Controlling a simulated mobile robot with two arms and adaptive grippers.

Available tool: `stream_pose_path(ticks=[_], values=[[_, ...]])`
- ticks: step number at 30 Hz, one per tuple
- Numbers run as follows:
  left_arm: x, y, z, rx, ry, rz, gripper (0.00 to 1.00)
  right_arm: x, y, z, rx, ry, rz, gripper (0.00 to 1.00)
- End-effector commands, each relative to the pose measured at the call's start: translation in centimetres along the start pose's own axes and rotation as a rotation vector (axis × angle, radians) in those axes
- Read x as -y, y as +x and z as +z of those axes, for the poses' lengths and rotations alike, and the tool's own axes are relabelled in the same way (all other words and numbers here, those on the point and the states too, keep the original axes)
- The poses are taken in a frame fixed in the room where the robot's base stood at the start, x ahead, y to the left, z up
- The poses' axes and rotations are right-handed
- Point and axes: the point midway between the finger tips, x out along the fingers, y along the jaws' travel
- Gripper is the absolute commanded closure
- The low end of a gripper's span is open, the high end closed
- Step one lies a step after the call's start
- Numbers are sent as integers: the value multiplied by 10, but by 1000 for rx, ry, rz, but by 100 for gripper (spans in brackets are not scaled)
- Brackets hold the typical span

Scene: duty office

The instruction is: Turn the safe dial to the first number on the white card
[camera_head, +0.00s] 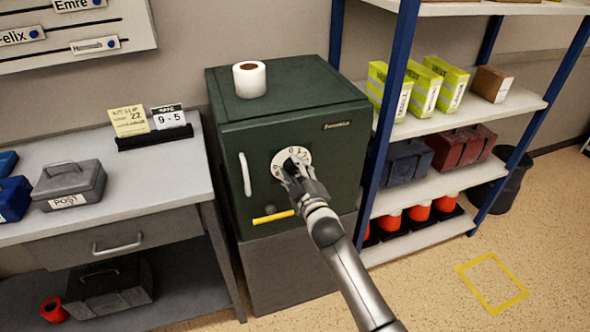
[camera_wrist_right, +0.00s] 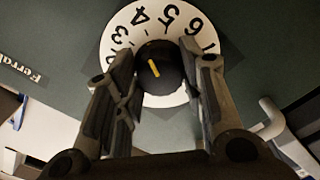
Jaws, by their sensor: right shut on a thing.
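The white card (camera_head: 169,117) stands on a black holder on the desk and reads "SAFE" above "9 - 5". The safe (camera_head: 234,135) is dark green with a white numbered dial (camera_head: 305,155) on its door. The dial's black knob (camera_wrist_right: 151,66) has a yellow mark, slanted in the right wrist view; I cannot tell which number it points to. My right gripper (camera_head: 289,172) is shut on the knob, with a finger on each side (camera_wrist_right: 158,75). The fingers hide part of the dial's numbers. My left gripper is not in view.
A white handle (camera_head: 245,175) and a yellow bar (camera_head: 273,217) are on the safe door. A paper roll (camera_head: 249,80) stands on top. A yellow slip (camera_head: 129,120) stands beside the card. The blue shelf rack (camera_head: 386,115) is close on the right.

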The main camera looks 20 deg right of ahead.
Motion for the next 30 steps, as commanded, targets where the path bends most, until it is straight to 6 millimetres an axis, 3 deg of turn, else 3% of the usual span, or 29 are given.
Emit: stream_pose_path(ticks=[30], values=[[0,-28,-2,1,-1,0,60,0,0,0,2,967,-1,87]])
